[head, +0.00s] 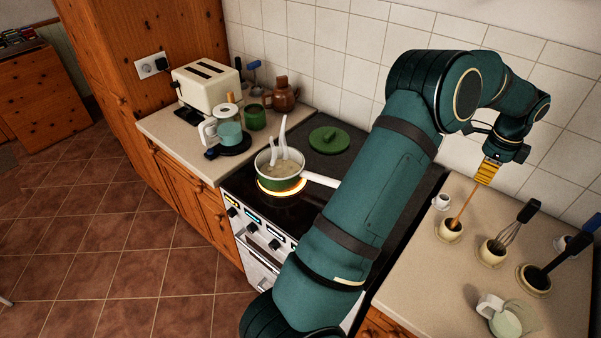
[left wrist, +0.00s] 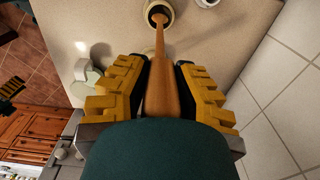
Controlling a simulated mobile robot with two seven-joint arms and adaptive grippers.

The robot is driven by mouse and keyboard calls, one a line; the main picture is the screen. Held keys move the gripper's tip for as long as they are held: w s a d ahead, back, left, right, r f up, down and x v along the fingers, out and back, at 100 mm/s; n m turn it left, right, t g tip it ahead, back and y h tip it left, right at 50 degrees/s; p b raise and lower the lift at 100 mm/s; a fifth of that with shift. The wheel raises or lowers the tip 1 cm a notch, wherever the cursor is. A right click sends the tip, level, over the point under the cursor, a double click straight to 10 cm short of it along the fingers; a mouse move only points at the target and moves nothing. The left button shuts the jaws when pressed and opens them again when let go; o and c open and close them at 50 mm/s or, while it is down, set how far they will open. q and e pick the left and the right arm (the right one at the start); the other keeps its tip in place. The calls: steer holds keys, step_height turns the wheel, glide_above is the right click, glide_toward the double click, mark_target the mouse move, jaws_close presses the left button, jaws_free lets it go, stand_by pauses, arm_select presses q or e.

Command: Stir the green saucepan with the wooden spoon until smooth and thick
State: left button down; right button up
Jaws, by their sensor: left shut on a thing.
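The green saucepan (head: 266,174) stands on the stove over a glowing orange ring, its handle pointing right. It holds pale, lumpy contents, and white curved shapes, perhaps steam, rise from it. The wooden spoon (head: 462,211) slants down from my left gripper (head: 488,171) into a cream holder (head: 449,232) on the right counter. My left gripper is shut on the spoon. In the left wrist view the spoon (left wrist: 161,88) lies between the yellow fingers, its far end in the holder (left wrist: 159,12). The spoon's lower end is hidden inside the holder.
A whisk (head: 516,222) and a dark utensil (head: 567,254) stand in holders beside the spoon; a glass jug (head: 510,318) is in front. A green lid (head: 328,139) lies on the stove's back.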

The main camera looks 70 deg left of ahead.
arm_select(q)
steer(key=shift+w+a+r, duration=0.1)
steer(key=shift+w+r, duration=0.05)
steer(key=shift+r, duration=3.65)
